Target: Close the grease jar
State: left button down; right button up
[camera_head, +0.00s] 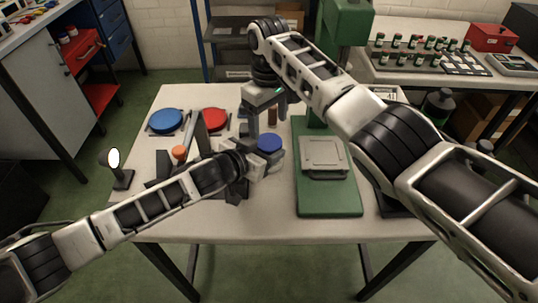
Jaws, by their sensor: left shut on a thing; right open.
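A small jar with a round blue top (270,142) stands near the middle of the table; I take it for the grease jar. My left gripper (264,158) is shut on this jar from its front left side, and its fingers hide the lower part. I cannot tell whether the blue top is fully seated. My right gripper (268,114) is open, pointing down just behind and above the jar, apart from it. A small brown cylinder (272,116) shows between its fingers; I cannot tell its depth.
A blue disc (165,121) and a red disc (214,119) lie at the back left of the table. An orange-topped item (179,152) is beside my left arm. A green press base (329,200) stands right of the jar. A small round mirror (114,158) is at the left edge.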

aim_at(269, 141)
jog(key=shift+f, duration=2.7)
jog(key=c, duration=0.9)
jog(key=m, duration=0.3)
jog(key=o, duration=1.1)
